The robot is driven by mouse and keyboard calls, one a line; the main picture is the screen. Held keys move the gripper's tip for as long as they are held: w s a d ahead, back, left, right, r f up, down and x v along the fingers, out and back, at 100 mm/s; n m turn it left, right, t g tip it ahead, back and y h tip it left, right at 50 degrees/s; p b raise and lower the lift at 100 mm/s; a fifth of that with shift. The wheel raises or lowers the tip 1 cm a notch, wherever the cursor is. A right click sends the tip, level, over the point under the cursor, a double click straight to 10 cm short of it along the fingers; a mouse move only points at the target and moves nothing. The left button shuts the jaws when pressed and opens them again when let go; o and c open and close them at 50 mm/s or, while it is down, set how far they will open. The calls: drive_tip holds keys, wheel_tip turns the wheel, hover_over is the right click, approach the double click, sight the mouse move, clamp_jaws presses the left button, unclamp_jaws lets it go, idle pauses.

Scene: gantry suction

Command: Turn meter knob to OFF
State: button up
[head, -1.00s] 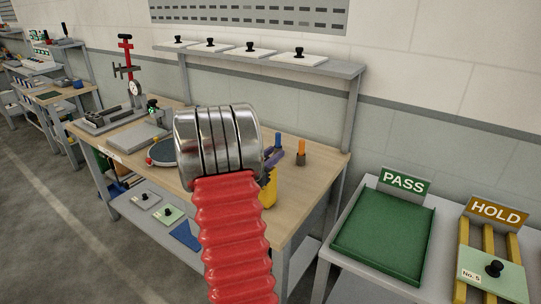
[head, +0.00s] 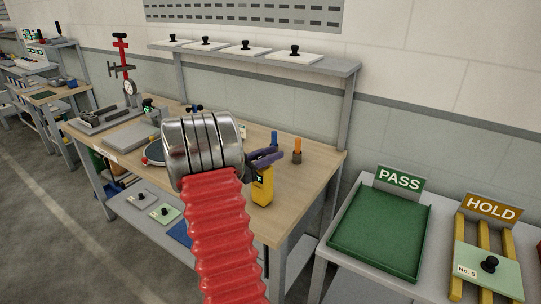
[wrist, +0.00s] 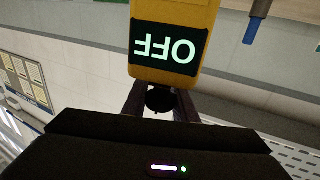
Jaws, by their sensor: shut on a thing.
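The yellow meter (head: 263,190) stands on the wooden bench, right of my arm in the head view. In the wrist view the meter (wrist: 146,73) fills the top, upside down, and its lit display (wrist: 167,48) reads OFF. Its black knob (wrist: 159,101) sits between my two dark fingers. My gripper (wrist: 160,104) is shut on the knob. In the head view my gripper (head: 268,159) is at the top of the meter, partly behind my arm. The knob cannot be made out there.
The wooden bench (head: 300,183) has an orange-topped holder (head: 297,150) and a blue-topped piece (head: 274,138) behind the meter. A green PASS tray (head: 380,232) and a HOLD rack (head: 484,236) stand to the right. A shelf (head: 330,68) runs above the bench.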

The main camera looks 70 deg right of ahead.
drive_tip(key=o, duration=1.1)
drive_tip(key=v, duration=1.3)
drive_tip(key=shift+w+a, duration=0.25)
drive_tip(key=shift+a, duration=0.05)
